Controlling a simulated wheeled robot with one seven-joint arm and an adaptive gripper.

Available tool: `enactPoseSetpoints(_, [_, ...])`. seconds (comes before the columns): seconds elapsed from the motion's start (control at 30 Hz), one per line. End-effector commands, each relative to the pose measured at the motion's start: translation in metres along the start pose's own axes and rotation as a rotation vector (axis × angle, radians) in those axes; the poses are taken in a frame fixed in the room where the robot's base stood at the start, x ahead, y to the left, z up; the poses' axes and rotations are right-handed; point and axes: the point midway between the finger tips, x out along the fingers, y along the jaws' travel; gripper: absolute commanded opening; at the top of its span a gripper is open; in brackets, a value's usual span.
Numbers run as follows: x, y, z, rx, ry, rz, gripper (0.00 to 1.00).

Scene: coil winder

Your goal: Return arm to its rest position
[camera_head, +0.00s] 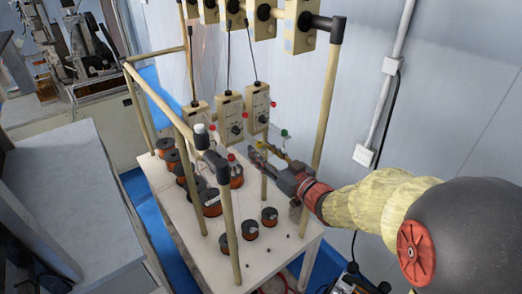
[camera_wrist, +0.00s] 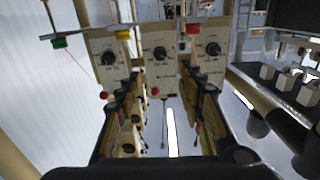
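My gripper (camera_head: 260,152) reaches in from the right in the head view, over the white winder table (camera_head: 272,262). In the wrist view my gripper (camera_wrist: 168,84) shows two dark fingers spread apart with nothing between them. Orange-brown wire spools, such as one near the front (camera_head: 269,216), sit on the table below and left of my gripper. My arm is stretched out toward the boxes.
A beige pipe frame with a front post (camera_head: 228,235) and a right post (camera_head: 326,110) surrounds the table, close to my arm. More boxes (camera_head: 300,28) hang from the top bar. A grey bench (camera_head: 75,205) stands at left. The wall has a conduit (camera_head: 385,85).

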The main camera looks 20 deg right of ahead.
Motion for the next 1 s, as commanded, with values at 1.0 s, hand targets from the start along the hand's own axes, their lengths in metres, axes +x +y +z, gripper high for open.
enactPoseSetpoints(1.0, [-0.196,0.05,0.158,0.052,-1.041,0.559,0.38])
